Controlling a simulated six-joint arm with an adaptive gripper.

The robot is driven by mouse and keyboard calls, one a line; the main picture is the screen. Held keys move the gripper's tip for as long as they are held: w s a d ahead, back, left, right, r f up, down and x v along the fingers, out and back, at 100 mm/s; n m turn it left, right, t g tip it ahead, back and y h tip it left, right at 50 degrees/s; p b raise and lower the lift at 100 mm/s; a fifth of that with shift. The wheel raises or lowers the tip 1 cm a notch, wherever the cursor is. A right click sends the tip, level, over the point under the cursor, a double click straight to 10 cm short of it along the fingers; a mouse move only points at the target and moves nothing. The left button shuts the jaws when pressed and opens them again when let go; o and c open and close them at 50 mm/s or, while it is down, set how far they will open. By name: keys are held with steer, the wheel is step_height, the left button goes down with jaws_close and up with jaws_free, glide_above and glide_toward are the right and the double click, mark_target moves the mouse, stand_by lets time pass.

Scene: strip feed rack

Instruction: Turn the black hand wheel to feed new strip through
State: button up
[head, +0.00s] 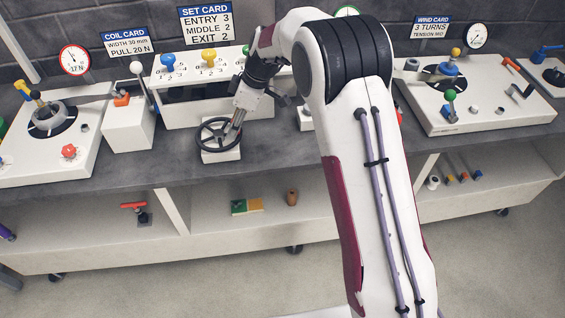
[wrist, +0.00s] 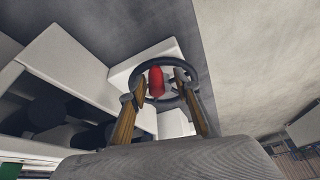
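The black hand wheel (head: 217,134) stands on a white block on the bench, below the set card. It also shows in the wrist view (wrist: 162,60), with a red handle (wrist: 156,82) on it. My gripper (head: 236,127) reaches down to the right side of the wheel. In the wrist view its two fingers (wrist: 161,83) are apart, with the red handle between their tips. A gap shows beside the handle, so the fingers look open around it. Whether either tip touches the rim cannot be told. The handle is hidden behind the fingers in the head view.
Behind the wheel is a white rack (head: 193,108) with blue and yellow knobs (head: 209,59). A white box with a lever (head: 128,124) stands to its left. My arm covers the bench to the right. The bench front by the wheel is clear.

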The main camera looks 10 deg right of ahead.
mark_target(218, 142)
steer(key=shift+s+a+m+t+h, duration=0.2)
steer(key=shift+s+m+t, duration=0.2)
steer(key=shift+m, duration=0.5)
steer(key=shift+s+a+m+t+h, duration=0.1)
steer(key=shift+s+a+m+t, duration=0.25)
steer(key=shift+m, duration=0.55)
steer(key=shift+s+a+m+t+h, duration=0.2)
steer(key=shift+s+m+h, duration=0.1)
steer(key=shift+m, duration=0.45)
steer(key=shift+s+a+m+t+h, duration=0.2)
steer(key=shift+s+m, duration=0.1)
steer(key=shift+m, duration=0.45)
steer(key=shift+s+a+m+t+h, duration=0.2)
steer(key=shift+s+a+m+h, duration=0.15)
steer(key=shift+m, duration=0.7)
steer(key=shift+s+a+m+t+h, duration=0.15)
steer(key=shift+a+m+h, duration=0.2)
steer(key=shift+m, duration=0.7)
steer(key=shift+s+a+m+h, duration=0.1)
steer(key=shift+a+m+h, duration=0.35)
steer(key=shift+m, duration=0.5)
steer(key=shift+a+m+h, duration=0.25)
steer(key=shift+a+m, duration=0.25)
steer(key=shift+m, duration=0.45)
